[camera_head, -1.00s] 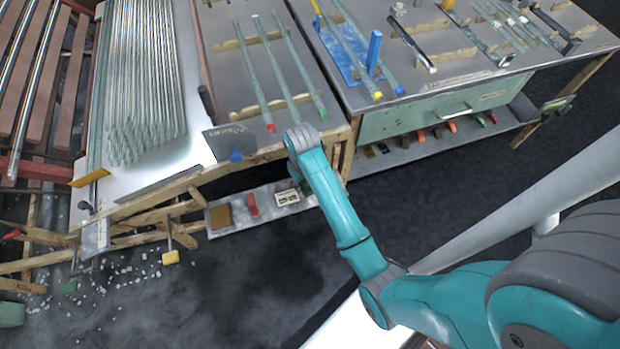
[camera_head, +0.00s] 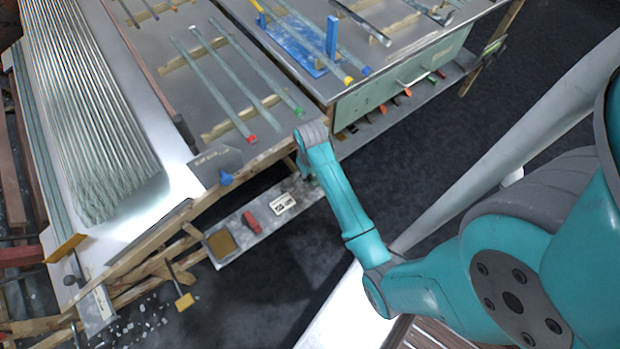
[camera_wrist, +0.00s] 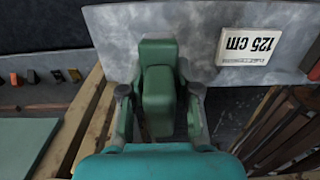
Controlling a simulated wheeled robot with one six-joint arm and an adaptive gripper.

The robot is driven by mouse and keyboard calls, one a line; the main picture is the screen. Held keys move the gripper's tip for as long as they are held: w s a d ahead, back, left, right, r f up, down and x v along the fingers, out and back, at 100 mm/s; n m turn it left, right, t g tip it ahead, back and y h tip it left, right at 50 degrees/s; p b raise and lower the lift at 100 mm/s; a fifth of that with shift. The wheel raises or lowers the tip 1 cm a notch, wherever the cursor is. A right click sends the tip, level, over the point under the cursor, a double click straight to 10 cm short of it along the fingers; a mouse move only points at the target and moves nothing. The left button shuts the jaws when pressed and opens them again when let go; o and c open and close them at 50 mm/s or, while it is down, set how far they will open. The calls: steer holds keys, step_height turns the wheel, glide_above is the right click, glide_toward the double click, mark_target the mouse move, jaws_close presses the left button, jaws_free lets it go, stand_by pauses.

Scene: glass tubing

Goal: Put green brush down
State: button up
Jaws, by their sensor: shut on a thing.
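The green brush (camera_wrist: 158,88) shows in the middle of the wrist view as a green block. My gripper (camera_wrist: 160,98) is shut on it, with one finger on each side. The brush overlaps the grey metal shelf (camera_wrist: 195,25) in that view; I cannot tell whether it touches the shelf. In the head view the low shelf (camera_head: 236,254) runs under the bench front, and my arm's end hangs by its right end. My gripper and the brush are mostly hidden behind the arm there.
Glass tubes with coloured ends lie on the bench above. Wooden beams run close below the shelf.

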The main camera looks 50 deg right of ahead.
mark_target(310, 181)
steer(key=shift+f, duration=2)
steer(key=shift+f, duration=0.1)
steer(key=o, duration=1)
